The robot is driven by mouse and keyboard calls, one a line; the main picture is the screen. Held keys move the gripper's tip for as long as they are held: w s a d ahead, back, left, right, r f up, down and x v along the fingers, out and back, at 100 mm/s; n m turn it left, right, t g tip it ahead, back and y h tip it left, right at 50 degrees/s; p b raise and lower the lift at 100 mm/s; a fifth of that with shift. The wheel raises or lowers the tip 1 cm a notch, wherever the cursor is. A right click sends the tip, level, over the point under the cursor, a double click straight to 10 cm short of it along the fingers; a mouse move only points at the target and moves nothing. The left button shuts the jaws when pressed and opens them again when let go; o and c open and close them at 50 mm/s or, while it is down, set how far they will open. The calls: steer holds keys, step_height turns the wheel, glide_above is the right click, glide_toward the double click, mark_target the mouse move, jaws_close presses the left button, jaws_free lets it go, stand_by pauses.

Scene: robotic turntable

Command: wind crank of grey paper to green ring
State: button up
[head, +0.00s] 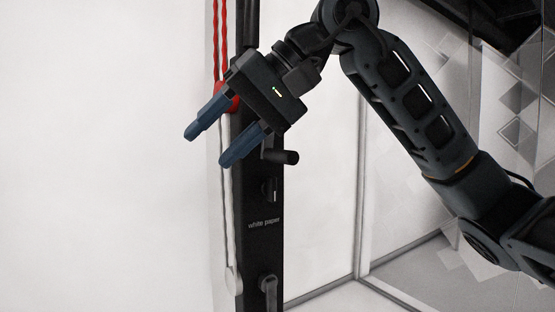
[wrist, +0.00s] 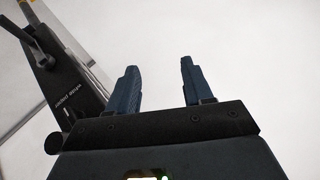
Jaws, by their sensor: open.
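My gripper (head: 206,148) is open and empty, its two blue fingers pointing down and left in front of the upper black post. In the wrist view my gripper (wrist: 158,67) has only pale wall between its fingers. A black crank with a round handle (head: 287,157) sticks out of the post just right of my gripper. Another crank (head: 268,290) shows at the bottom edge of the head view. The only readable label says "white paper" (head: 264,224). No grey paper label and no green ring can be made out; my gripper hides part of the post.
The black post (head: 250,250) stands upright against a white wall. Beside it hang red cords (head: 221,40), a red piece (head: 233,98) and a white cord with a white end piece (head: 233,280). Clear panels stand at the right. The left side is free.

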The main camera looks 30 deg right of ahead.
steer(key=s+d+f+m+t+y, duration=0.25)
steer(key=d+m+t, duration=0.2)
steer(key=d, duration=0.25)
steer(key=m+t+h+b, duration=0.1)
steer(key=t+h, duration=0.2)
glide_toward(266, 159)
steer(key=shift+s+a+f, duration=0.25)
steer(key=shift+s+a, duration=0.45)
steer(key=shift+a, duration=0.25)
steer(key=shift+w+a+f+n+t+h+p, duration=0.2)
steer(key=shift+w+h, duration=0.3)
steer(key=shift+w, duration=0.75)
steer(key=shift+w+a+f+n+t+h+p, duration=0.15)
steer(key=shift+w+a+f+n+h, duration=0.3)
steer(key=shift+w, duration=0.75)
steer(key=shift+w+a+f+n+t+h+p, duration=0.15)
steer(key=shift+w+h, duration=0.45)
steer(key=shift+w, duration=0.65)
steer(key=shift+c, duration=0.5)
steer(key=shift+r, duration=0.2)
jaws_close()
